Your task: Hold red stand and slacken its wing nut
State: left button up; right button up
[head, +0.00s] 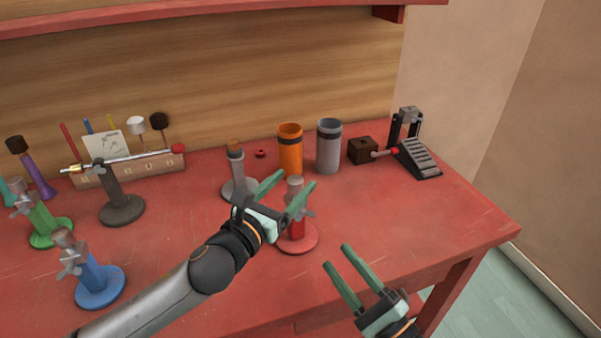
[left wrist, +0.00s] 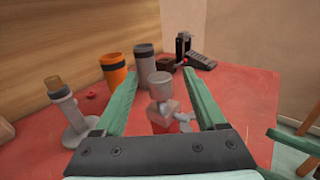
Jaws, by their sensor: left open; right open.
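The red stand (head: 297,235) is upright on the red table, with a round red base and a grey top. Its grey wing nut (head: 308,212) sticks out to the right near the top. My left gripper (head: 287,187) is open, its green fingers around or just above the stand's upper part. In the left wrist view the stand's grey top (left wrist: 160,86) shows between the open fingers, with the wing nut (left wrist: 183,118) below it; I cannot tell whether they touch. My right gripper (head: 337,268) is open and empty, in front and to the right of the stand.
A grey stand (head: 237,172) stands close behind. An orange can (head: 290,152) and a grey can (head: 328,148) are at the back, beside a pedal (head: 418,160). Green (head: 45,225), blue (head: 95,280) and dark (head: 118,200) stands are at left.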

pick_arm(q)
jog(key=shift+x, duration=2.45)
grip_shut()
